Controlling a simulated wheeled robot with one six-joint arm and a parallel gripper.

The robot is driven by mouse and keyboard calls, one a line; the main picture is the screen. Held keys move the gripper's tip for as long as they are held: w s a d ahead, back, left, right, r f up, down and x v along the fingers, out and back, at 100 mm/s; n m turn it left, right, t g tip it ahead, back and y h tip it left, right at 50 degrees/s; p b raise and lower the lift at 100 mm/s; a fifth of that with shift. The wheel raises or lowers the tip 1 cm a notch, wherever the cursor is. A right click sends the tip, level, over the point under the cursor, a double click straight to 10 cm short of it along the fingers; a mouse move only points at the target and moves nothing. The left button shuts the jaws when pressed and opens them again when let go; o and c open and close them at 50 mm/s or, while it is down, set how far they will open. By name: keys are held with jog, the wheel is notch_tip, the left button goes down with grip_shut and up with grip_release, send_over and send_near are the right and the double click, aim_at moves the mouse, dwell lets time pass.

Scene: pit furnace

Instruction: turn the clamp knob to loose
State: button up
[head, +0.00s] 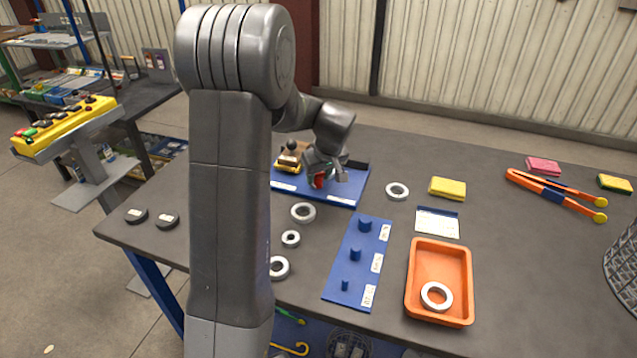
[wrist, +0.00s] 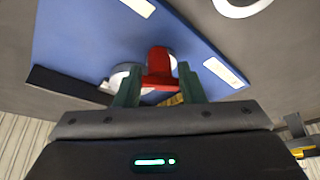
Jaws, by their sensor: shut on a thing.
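The clamp knob is a red bar-shaped handle (wrist: 159,62) on a blue base board (wrist: 75,40). In the head view the red knob (head: 319,180) shows partly behind my gripper (head: 325,174), on the blue board (head: 342,197) at the middle of the bench. In the wrist view my gripper (wrist: 158,86) has its two green fingers on either side of the red knob, shut on it. A pale round part sits beside the knob, partly hidden by the left finger. White labels lie on the board; their text is too small to read.
A yellow fixture with a black ball (head: 290,155) stands left of my gripper on the board. Pale rings (head: 303,212), a blue peg board (head: 355,268), an orange tray (head: 412,285) and orange tongs (head: 555,190) lie around.

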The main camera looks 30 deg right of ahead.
jog(key=n+y+b, duration=0.1)
jog(key=n, duration=0.1)
jog(key=n+b, duration=0.1)
jog(key=n, duration=0.1)
jog(key=shift+d+f+n+y, duration=0.15)
jog(key=shift+n+y, duration=0.15)
jog(key=shift+y, duration=0.1)
jog(key=n+y, duration=0.1)
jog(key=n, duration=0.1)
jog(key=n+g, duration=0.1)
jog(key=n, duration=0.2)
jog(key=shift+d+y+b, duration=0.15)
jog(key=shift+y+b, duration=0.15)
jog(key=shift+y, duration=0.1)
jog(key=shift+w, duration=0.1)
dwell(0.4)
jog(key=o, duration=0.7)
jog(key=shift+r, duration=0.2)
